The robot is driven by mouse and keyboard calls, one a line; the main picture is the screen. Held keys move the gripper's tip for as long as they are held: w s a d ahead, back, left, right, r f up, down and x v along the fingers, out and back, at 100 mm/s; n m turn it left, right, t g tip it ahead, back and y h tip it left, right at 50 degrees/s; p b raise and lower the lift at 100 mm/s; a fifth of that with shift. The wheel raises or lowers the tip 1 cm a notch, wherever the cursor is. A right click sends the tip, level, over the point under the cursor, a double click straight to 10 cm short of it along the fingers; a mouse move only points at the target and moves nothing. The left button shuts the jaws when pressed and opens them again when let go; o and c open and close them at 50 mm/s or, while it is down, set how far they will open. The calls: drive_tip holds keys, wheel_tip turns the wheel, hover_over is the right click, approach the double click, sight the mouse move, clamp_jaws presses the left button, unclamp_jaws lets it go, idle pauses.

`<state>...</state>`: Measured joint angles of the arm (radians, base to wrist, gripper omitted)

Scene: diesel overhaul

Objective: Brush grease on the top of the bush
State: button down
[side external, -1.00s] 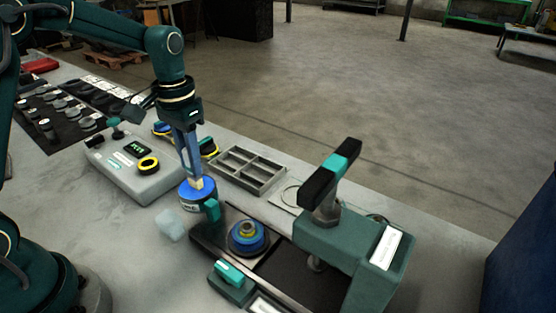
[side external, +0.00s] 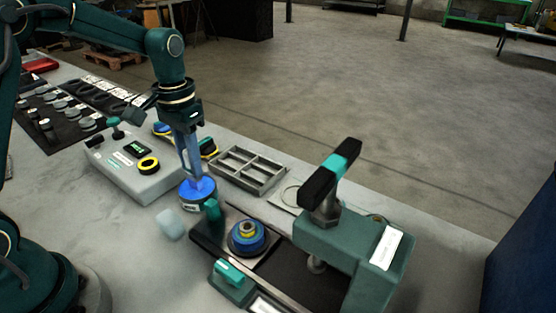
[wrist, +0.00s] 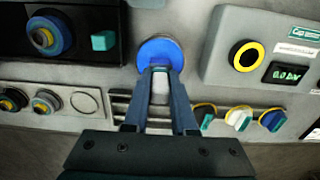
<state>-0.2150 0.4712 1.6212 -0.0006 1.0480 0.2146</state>
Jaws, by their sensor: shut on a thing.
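The bush is a small gold and dark ringed part (side external: 248,230) on a blue round base, upright on a plate in the dark fixture. It also shows at the upper left of the wrist view (wrist: 43,37). The blue grease pot (side external: 198,193) stands left of the fixture. It also shows in the wrist view (wrist: 160,48). My gripper (side external: 190,152) is shut on the brush and points down over the pot. In the wrist view its fingers (wrist: 160,82) close around the pale brush handle. The bristles are hidden, apparently inside the pot.
A green press (side external: 352,245) with a black and teal handle stands right of the bush. A grey divided tray (side external: 248,170) lies behind the pot. A grey box with a display (side external: 138,168) stands at left. A pale crumpled cloth (side external: 170,225) lies in front of the pot.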

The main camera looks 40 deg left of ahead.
drive_tip(key=shift+f, duration=0.1)
drive_tip(key=shift+r, duration=3.5)
drive_tip(key=shift+r, duration=0.1)
drive_tip(key=shift+d+r, duration=0.15)
drive_tip(key=shift+r, duration=0.15)
drive_tip(key=s+d+r, duration=0.2)
drive_tip(key=s, duration=0.3)
drive_tip(key=shift+w+d+f+m, duration=0.35)
drive_tip(key=shift+d+f+m, duration=0.6)
drive_tip(key=shift+d+m, duration=1)
drive_tip(key=shift+w+d+f+m, duration=0.3)
drive_tip(key=shift+d+f+m, duration=0.7)
drive_tip(key=shift+d, duration=1.8)
drive_tip(key=shift+w+d+f+m, duration=0.35)
drive_tip(key=shift+d+f+m, duration=0.55)
drive_tip(key=shift+d+m, duration=1.05)
